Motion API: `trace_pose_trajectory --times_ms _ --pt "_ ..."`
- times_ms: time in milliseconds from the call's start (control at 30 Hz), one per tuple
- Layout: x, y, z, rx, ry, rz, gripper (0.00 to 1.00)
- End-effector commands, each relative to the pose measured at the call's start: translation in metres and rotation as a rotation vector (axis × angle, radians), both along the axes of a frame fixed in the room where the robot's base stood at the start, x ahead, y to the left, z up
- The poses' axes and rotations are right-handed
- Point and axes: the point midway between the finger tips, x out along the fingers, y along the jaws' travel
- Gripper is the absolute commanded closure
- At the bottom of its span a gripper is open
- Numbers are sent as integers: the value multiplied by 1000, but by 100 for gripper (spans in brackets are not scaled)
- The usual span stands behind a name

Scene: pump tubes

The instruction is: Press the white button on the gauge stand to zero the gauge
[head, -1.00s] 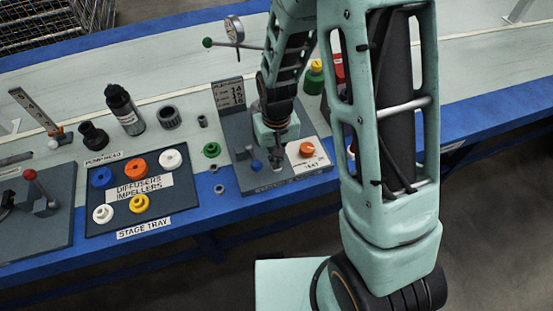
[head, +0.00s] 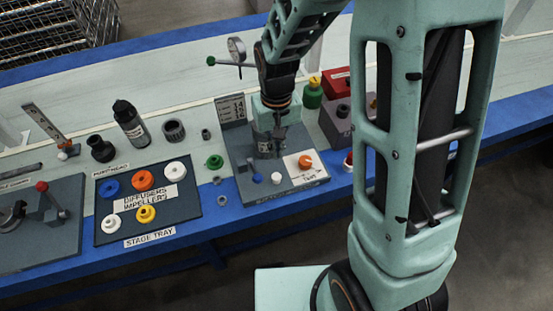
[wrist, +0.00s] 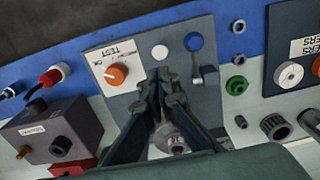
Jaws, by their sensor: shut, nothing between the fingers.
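The white button (head: 277,178) sits on the dark test plate (head: 243,190), between the blue-knobbed lever (head: 257,177) and the orange knob (head: 305,161). In the wrist view the white button (wrist: 159,52) shows just beyond my fingertips, uncovered. My gripper (head: 268,154) is shut and empty, pointing down over the back part of the plate. Its fingertips (wrist: 160,76) appear apart from the button in the wrist view.
The stage tray (head: 190,207) with coloured rings lies left of the plate. A green ring (head: 214,161) and small nuts lie between them. A grey box (wrist: 52,134) and a green bottle (head: 313,93) stand on the plate's other side.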

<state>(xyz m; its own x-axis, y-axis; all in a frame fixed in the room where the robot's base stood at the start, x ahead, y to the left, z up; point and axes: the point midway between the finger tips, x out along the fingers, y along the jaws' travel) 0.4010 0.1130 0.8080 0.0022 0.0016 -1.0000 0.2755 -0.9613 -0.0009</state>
Motion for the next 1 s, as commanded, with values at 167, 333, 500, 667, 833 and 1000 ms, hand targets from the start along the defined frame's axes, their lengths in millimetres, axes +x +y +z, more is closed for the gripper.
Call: trace_pose_trajectory --times_ms 167,333,500,667,833,1000 --pt "0 0 20 0 0 0 100" --pt "0 0 24 0 -1 0 100" --pt "0 0 24 0 -1 0 100" --pt "0 0 24 0 -1 0 100" --pt "0 0 24 0 -1 0 100" --pt "0 0 24 0 -1 0 100"
